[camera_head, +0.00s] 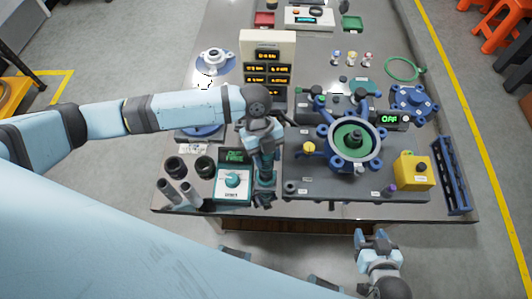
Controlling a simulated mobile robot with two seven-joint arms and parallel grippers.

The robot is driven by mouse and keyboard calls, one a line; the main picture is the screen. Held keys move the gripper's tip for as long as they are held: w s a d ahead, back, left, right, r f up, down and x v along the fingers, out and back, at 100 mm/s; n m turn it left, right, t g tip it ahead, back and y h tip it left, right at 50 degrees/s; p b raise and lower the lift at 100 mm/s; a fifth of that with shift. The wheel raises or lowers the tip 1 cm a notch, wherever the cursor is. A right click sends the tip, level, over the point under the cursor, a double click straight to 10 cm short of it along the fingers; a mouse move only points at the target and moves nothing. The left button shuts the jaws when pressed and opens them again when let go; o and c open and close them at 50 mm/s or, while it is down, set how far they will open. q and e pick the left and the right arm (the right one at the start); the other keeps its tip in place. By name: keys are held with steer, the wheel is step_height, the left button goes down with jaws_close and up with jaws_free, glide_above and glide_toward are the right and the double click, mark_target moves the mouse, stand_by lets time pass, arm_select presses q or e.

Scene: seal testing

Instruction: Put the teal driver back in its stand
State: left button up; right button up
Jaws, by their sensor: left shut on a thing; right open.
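My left gripper (266,160) points down over the front of the bench, between the white-and-teal dial box and the dark test plate. It is shut on the teal driver (267,180), which shows as an upright teal piece below the fingers. The gripper and arm hide much of the driver. A small dark piece (264,201) at the driver's lower end may be its stand; I cannot tell whether the driver is inside it or just above it. My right gripper (373,239) is open and empty, in front of the bench's front edge.
The test plate (330,188) with a blue ring fixture (324,147) lies to the right. A yellow box (414,170) and a blue rack (451,175) stand at the right.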

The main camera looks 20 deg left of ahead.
arm_select(q)
steer(key=shift+f, duration=0.15)
stand_by(0.4)
steer(key=shift+f, duration=0.15)
steer(key=o, duration=1.1)
steer(key=shift+f, duration=0.1)
steer(key=shift+r+p, duration=2.25)
steer(key=shift+r, duration=0.35)
steer(key=shift+s+d+f, duration=0.1)
